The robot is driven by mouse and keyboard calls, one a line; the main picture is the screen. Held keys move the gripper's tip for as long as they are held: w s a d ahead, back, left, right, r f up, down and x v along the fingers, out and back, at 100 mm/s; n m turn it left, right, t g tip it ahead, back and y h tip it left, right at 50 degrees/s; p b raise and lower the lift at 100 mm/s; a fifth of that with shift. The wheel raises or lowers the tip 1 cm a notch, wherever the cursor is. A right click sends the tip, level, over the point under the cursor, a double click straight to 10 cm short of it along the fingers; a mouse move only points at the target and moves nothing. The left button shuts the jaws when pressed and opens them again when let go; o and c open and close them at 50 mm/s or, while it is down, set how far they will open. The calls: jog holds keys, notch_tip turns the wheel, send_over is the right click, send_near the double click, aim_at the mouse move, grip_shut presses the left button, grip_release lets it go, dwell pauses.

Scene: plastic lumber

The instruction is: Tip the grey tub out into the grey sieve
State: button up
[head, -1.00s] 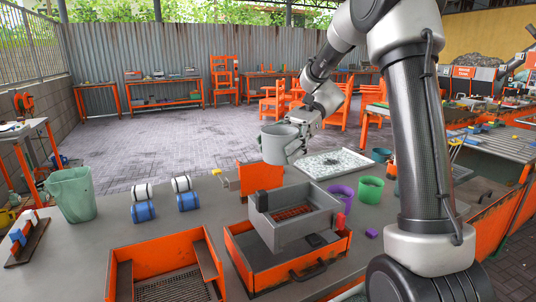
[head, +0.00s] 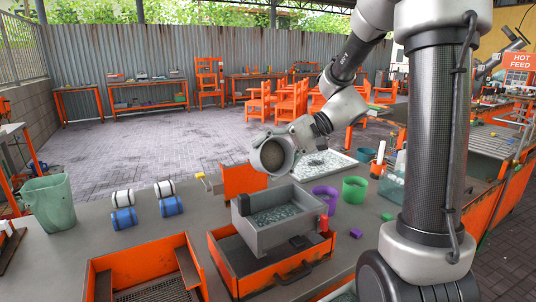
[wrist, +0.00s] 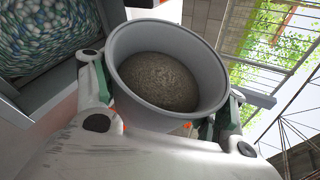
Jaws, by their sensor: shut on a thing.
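The grey tub (head: 275,156) is held tilted on its side above the back of the grey sieve, its mouth turned down and towards the head camera. My gripper (head: 272,140) is shut on the tub, with a finger on each side of it in the wrist view. The tub's inside (wrist: 160,80) shows a rough grey-brown bottom and no flakes; I cannot tell whether that is residue. The grey sieve (head: 286,236) sits on an orange box and holds pale green-white flakes (head: 275,216). The flakes also fill the upper left of the wrist view (wrist: 50,30).
Purple (head: 326,199) and green (head: 354,189) cups stand right of the sieve. An orange upright panel (head: 240,181) stands behind it. A green bucket (head: 50,204) and white and blue rolls are at left. An orange bin (head: 150,255) is at front left.

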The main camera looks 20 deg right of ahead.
aim_at(257, 160)
jog(key=n+t, duration=0.1)
jog(key=s+n+t+y, duration=0.1)
jog(key=shift+s+d+r+n+t, duration=0.2)
jog(key=shift+n+t, duration=0.1)
jog(key=shift+n, duration=0.1)
jog(key=n+t, duration=0.1)
jog(key=s+n+y, duration=0.1)
jog(key=shift+s+r+n+t+y, duration=0.3)
jog(key=shift+r+n+t, duration=0.1)
